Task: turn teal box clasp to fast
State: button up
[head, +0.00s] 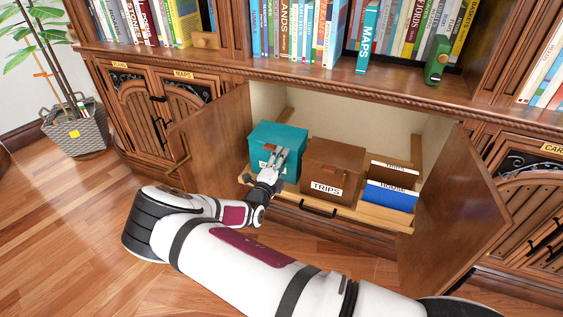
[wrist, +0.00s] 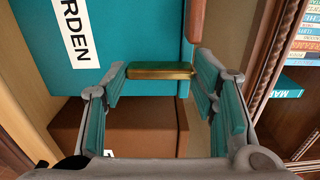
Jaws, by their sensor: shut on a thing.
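The teal box (head: 283,136) stands at the left end of the pull-out shelf in the open cabinet. In the wrist view its teal front (wrist: 105,30) fills the upper part, turned sideways, with a white label ending in "RDEN". The clasp (wrist: 160,71) is a short green and gold bar. It lies square to the seam between box and lid, its right end near that seam. My gripper (wrist: 161,76) is shut on the clasp, one fingertip at each end. In the head view my gripper (head: 280,158) is at the box front and covers the clasp.
A brown box (head: 330,165) labelled TRIPS stands close to the right of the teal box. Further right are a brown file and a blue file (head: 388,197). Open cabinet doors flank the shelf, left (head: 215,140) and right (head: 455,215). Wooden floor lies in front.

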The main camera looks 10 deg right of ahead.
jog(key=shift+a, duration=0.1)
dwell(0.4)
jog(key=o, duration=0.9)
jog(key=v, duration=1.2)
